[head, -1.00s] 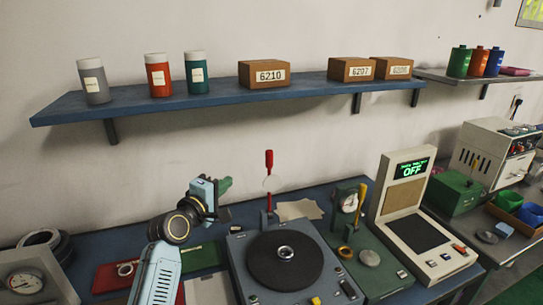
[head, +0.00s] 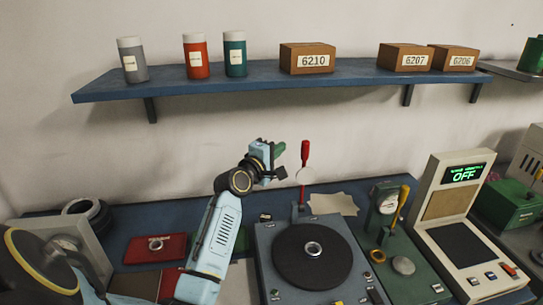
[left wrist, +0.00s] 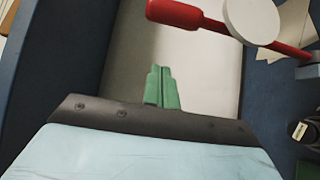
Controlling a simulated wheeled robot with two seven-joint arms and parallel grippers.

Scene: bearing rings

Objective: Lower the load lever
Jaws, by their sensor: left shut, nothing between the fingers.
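The load lever (head: 305,153), with a red grip and a pale round disc on its rod, stands upright at the back of the grey turntable machine (head: 268,240). It also shows across the top of the left wrist view (left wrist: 178,14). My left gripper (head: 279,149) is shut and empty, just left of the lever's red grip in the head view. Its green fingertips (left wrist: 161,70) show closed together in the left wrist view, with the red grip beyond them and a visible gap. My right gripper is not in view.
A tester reading OFF (head: 465,173) stands further right. A blue shelf (head: 270,82) with jars and boxes hangs above. A red tray (head: 140,249) lies left.

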